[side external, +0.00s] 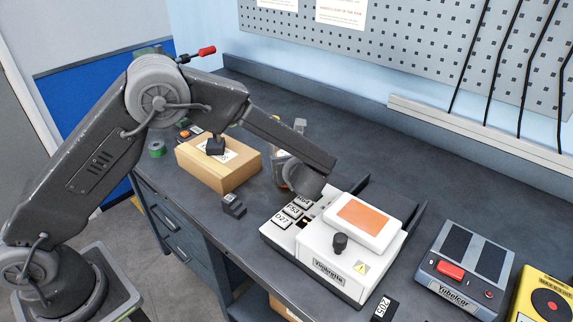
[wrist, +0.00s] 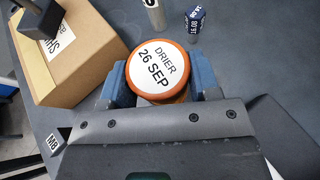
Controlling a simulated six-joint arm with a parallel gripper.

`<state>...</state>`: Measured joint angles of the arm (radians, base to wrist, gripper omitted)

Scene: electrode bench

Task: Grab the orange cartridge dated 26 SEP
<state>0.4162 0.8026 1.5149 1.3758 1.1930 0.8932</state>
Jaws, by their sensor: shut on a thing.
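The orange cartridge (wrist: 158,72) has a white round label reading "DRIER 26 SEP". It sits between the blue pads of my gripper (wrist: 160,80), which is shut on it, with the label facing the wrist camera. In the side view my gripper (side external: 283,155) is behind the cardboard box's right end and partly hidden by my own arm. Only a small bit of orange shows there, so the cartridge's height above the bench cannot be told.
A cardboard box (side external: 205,172) with a dark block on top stands close left of my gripper. A white device (side external: 340,260) with an orange panel stands to the right. A dark blue labelled item (wrist: 195,18) and a grey cylinder (wrist: 153,14) stand beyond the cartridge.

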